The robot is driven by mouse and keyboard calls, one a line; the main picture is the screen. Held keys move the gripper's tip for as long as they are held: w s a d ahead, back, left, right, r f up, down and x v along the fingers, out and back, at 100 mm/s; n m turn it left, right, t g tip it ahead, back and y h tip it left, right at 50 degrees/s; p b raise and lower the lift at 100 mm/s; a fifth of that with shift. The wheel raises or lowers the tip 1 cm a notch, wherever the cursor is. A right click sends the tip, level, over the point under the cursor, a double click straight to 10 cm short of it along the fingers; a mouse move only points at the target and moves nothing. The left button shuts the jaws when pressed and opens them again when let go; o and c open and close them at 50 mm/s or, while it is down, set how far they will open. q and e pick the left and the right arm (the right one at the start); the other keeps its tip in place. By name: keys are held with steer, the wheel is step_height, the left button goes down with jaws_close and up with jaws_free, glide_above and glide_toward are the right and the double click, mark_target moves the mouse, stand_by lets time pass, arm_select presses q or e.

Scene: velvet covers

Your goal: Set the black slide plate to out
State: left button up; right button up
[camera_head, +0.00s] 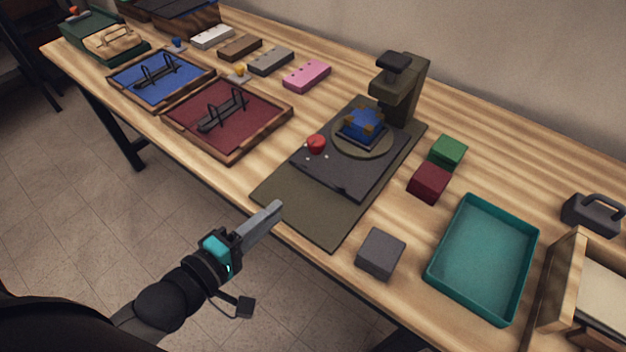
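The black slide plate (339,179) lies flat on an olive-brown base (297,205) in the middle of the table. A red knob (316,144) stands at its left side. A round olive disc (376,146) on the plate carries a blue block (360,124) with tan corners. A dark press-like post (408,92) rises behind the plate. A bare strip of base shows in front of the plate. My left gripper (275,211) is near the table's front edge, short of the base and apart from the plate. Its fingers overlap from this side, so their opening is unclear. My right gripper is out of view.
Left of the base lie a red framed tray (256,145) and a blue framed tray (184,88). Right of it are a grey block (381,254), a maroon block (429,182), a green block (447,152) and a teal tray (483,258). A pink block (307,76) lies behind.

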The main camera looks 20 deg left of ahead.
mark_target(316, 179)
arm_select(q)
steer(key=b+x, duration=0.2)
steer(key=x, duration=0.7)
steer(key=shift+w+d, duration=0.1)
steer(key=shift+w, duration=0.25)
steer(key=b+x, duration=0.1)
steer(key=x, duration=0.2)
steer(key=shift+f, duration=0.1)
steer(key=shift+x, duration=0.8)
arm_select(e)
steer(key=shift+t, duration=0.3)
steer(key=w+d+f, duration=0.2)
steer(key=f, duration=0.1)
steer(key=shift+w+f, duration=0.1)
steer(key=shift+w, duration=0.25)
arm_select(q)
jaws_close()
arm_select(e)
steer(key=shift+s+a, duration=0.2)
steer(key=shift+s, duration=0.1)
